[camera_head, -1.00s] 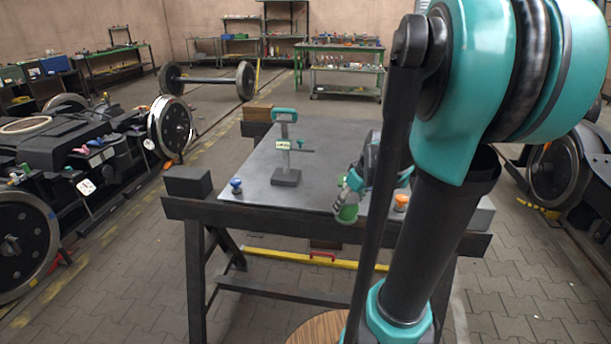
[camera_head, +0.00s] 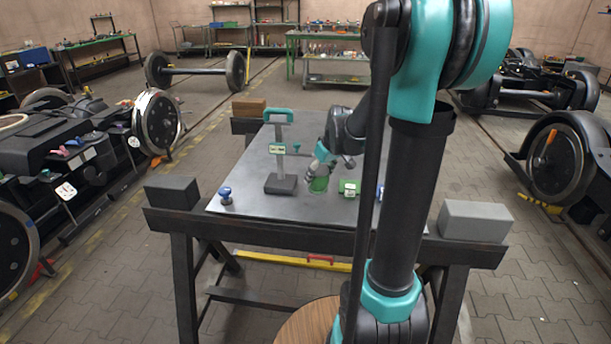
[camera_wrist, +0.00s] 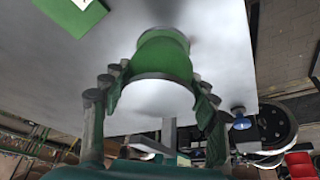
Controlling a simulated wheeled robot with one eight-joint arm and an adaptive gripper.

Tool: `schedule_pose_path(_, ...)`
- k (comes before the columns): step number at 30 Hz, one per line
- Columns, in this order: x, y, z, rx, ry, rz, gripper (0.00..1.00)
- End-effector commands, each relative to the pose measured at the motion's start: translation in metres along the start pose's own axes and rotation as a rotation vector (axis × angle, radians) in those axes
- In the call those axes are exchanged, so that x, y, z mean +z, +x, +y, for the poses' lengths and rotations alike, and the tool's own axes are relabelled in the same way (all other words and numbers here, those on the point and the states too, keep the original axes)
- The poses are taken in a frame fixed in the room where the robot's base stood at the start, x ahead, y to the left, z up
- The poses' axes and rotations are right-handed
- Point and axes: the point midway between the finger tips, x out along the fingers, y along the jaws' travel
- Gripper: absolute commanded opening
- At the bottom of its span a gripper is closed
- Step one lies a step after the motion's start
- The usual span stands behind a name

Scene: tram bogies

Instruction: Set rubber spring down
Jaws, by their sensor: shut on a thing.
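My gripper (camera_head: 319,176) is over the grey plate-topped table (camera_head: 235,190), right of the stand. It is shut on a green rounded piece, the rubber spring (camera_head: 318,186). In the wrist view the green spring (camera_wrist: 163,55) sits between the two fingers of my gripper (camera_wrist: 155,95), with a wide round end facing the camera. Its far end is close to the grey tabletop (camera_wrist: 110,50). I cannot tell whether it touches.
A stand with a teal handle (camera_head: 278,118) is left of my gripper. A blue-knobbed piece (camera_head: 226,196) is at the front left. A green block with a white label (camera_head: 348,188) is just right of the spring. Dark and grey blocks (camera_head: 475,220) sit at the table's front ends.

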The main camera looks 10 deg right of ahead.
Motion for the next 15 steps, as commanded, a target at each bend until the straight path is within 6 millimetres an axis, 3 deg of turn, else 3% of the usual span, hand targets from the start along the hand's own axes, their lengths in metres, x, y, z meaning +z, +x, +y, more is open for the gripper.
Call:
schedule_pose_path(6, -0.044, 0.018, -0.001, -0.001, -0.002, 0.001, 0.14)
schedule_pose_path(15, -0.065, 0.027, 0.000, 0.000, -0.001, 0.001, 0.14)
